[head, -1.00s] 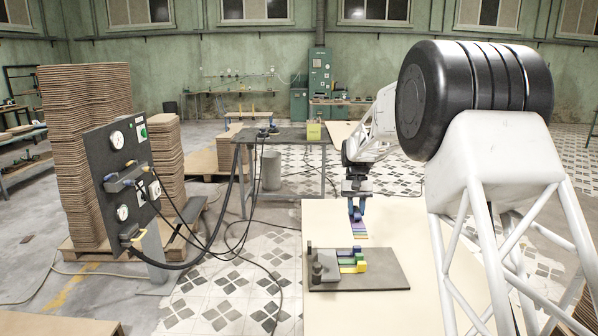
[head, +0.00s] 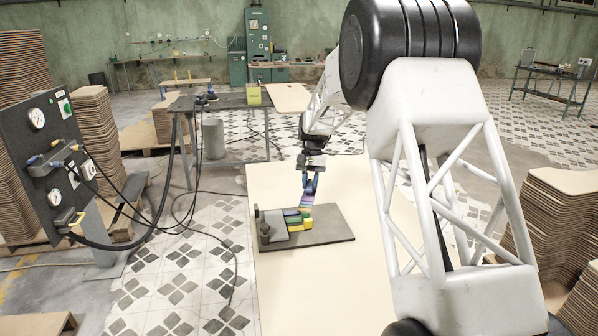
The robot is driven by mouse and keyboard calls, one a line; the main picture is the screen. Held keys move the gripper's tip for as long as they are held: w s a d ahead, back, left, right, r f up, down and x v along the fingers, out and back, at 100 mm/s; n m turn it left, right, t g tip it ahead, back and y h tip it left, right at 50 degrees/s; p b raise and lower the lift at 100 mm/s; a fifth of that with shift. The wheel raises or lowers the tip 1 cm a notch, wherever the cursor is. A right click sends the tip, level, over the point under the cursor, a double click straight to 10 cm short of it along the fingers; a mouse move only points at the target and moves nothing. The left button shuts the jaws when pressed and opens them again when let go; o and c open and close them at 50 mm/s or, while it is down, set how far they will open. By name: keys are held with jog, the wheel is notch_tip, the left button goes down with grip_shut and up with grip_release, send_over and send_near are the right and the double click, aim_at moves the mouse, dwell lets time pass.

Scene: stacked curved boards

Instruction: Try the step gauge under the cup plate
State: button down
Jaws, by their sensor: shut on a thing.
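My gripper (head: 310,184), with blue fingers, points down at the far edge of a dark grey base board (head: 330,228) on the pale table. It is shut on the step gauge (head: 306,199), a narrow strip in purple and other coloured bands. The gauge reaches from the fingers toward the board. Its near end overlaps green, blue and yellow blocks (head: 298,224) in the picture; I cannot tell whether they touch. A grey plate (head: 274,228) with dark posts at its left stands on the board's left part, and is likely the cup plate. The gap under it is too small to see.
The pale table (head: 275,285) is clear in front of the board. A dark gauge panel (head: 45,160) with hoses stands at left. Stacked curved boards (head: 570,225) stand at right, and more (head: 97,130) at left. A dark bench (head: 225,102) stands behind.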

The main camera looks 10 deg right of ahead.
jog(key=s+d+f+m+t, duration=0.1)
jog(key=s+d+f+m, duration=0.1)
jog(key=d+f+m, duration=0.1)
jog(key=s+d+f+m+t+y, duration=0.1)
jog(key=s+d+f+m, duration=0.1)
jog(key=d+f+m, duration=0.2)
jog(key=s+d+f+m+t+y, duration=0.1)
jog(key=s+d+f+m, duration=0.2)
jog(key=f+m, duration=0.1)
jog(key=shift+d+f+m, duration=0.2)
jog(key=shift+f+m, duration=0.15)
jog(key=shift+m, duration=0.55)
jog(key=shift+s+d+f+m+t, duration=0.25)
jog(key=shift+d+f+m+t, duration=0.1)
jog(key=shift+m, duration=0.15)
jog(key=shift+a, duration=5.2)
